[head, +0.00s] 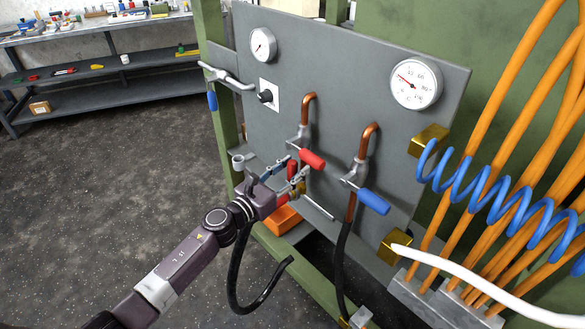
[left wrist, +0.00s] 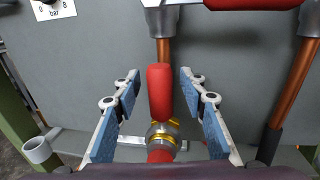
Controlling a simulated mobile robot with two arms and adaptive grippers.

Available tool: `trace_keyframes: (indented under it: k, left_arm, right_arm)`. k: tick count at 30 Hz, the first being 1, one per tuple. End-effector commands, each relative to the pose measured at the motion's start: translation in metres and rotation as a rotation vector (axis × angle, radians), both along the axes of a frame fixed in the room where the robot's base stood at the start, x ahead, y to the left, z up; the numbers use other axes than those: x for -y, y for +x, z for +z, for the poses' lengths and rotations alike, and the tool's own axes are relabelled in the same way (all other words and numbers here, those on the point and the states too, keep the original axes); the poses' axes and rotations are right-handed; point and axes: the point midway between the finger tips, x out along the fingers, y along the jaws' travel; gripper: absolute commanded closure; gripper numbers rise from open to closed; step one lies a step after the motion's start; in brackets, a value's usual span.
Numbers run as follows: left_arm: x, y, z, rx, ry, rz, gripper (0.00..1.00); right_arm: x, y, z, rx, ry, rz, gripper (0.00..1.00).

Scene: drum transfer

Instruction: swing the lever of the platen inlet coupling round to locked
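The coupling (left wrist: 162,132) is a metal and brass fitting below a copper pipe, in the left wrist view. Its red lever (left wrist: 160,92) stands upright in that picture, between the two blue-padded fingers of my left gripper (left wrist: 159,80). The gripper is open, with a visible gap on each side of the lever. In the head view my left gripper (head: 290,172) is at the panel's lower left, with the red lever (head: 292,171) partly showing between its fingers and brass below it. The gripper hides much of the coupling there. My right gripper is not in view.
A red-handled valve (head: 312,160) sits just above the gripper, and a blue-handled valve (head: 374,201) to its right. The grey panel (head: 330,90) carries gauges. An orange box (head: 283,220) and a black hose (head: 236,285) are below. The floor at left is open.

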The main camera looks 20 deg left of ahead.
Motion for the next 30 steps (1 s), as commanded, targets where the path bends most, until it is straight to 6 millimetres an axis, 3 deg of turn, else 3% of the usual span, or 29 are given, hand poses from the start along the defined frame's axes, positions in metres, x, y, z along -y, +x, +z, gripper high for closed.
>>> trace_keyframes:
  k: [4, 14, 30]
  left_arm:
    - [0.0001, -0.0001, 0.0001, 0.0, 0.0, 0.0, 0.62]
    - [0.0, -0.0003, 0.0002, 0.0, -0.001, 0.0, 0.99]
    - [-0.0036, 0.0019, 0.0012, -0.022, -0.038, 0.0, 1.0]
  right_arm:
    - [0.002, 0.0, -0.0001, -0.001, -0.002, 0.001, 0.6]
    - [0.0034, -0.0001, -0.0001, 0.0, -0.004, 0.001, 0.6]
    - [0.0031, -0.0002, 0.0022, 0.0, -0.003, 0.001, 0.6]
